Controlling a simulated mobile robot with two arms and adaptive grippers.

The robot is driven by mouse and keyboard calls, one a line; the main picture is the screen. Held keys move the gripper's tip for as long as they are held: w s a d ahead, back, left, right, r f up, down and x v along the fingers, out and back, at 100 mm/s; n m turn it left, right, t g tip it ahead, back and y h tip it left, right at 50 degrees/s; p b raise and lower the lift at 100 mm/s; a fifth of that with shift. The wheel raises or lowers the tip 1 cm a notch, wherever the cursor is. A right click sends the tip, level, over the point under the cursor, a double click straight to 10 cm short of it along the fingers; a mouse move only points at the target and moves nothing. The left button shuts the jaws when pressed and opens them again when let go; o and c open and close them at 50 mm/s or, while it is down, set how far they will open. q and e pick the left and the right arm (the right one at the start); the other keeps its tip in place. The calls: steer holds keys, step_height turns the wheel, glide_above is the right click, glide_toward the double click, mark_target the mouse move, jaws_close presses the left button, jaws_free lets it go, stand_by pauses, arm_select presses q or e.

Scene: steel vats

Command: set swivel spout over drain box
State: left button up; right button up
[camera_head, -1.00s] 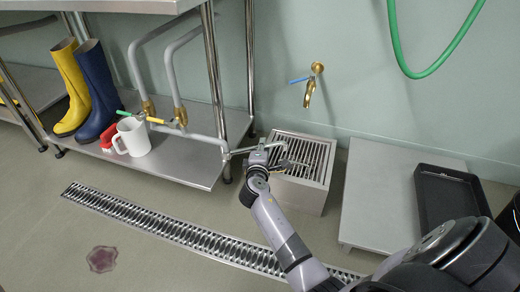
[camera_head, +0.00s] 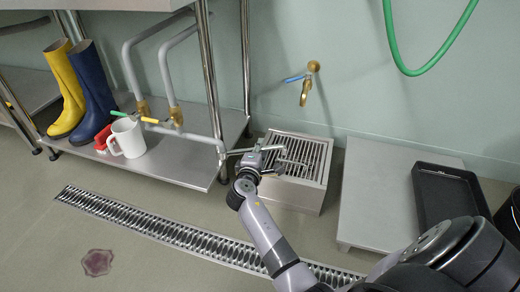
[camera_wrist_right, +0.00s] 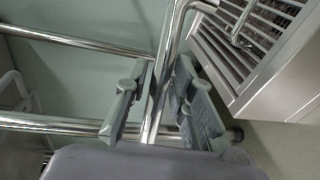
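The swivel spout is a thin chrome tube that runs from the shelf's pipework towards the drain box (camera_head: 296,197). The drain box is a grey metal box with a slatted grate. My right gripper (camera_head: 262,155) is at the spout, beside the box's left edge. In the right wrist view the spout (camera_wrist_right: 160,85) passes between the fingers of my right gripper (camera_wrist_right: 158,85). The fingers stand apart, with gaps showing beside the tube. A bent chrome end (camera_wrist_right: 238,38) shows over the drain box grate (camera_wrist_right: 262,40). My left gripper is not in view.
A steel shelf (camera_head: 190,169) at left holds boots (camera_head: 95,95), a white mug (camera_head: 128,139) and a red item. A brass tap (camera_head: 307,88) is on the wall behind the box. A grey platform (camera_head: 372,200) and black tray (camera_head: 447,200) lie right. A floor grate (camera_head: 150,222) runs in front.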

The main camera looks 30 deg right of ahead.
steer(key=shift+o, duration=1.1)
steer(key=v, duration=0.7)
steer(key=shift+s+a, duration=0.15)
steer(key=shift+a, duration=0.05)
steer(key=shift+r, duration=0.25)
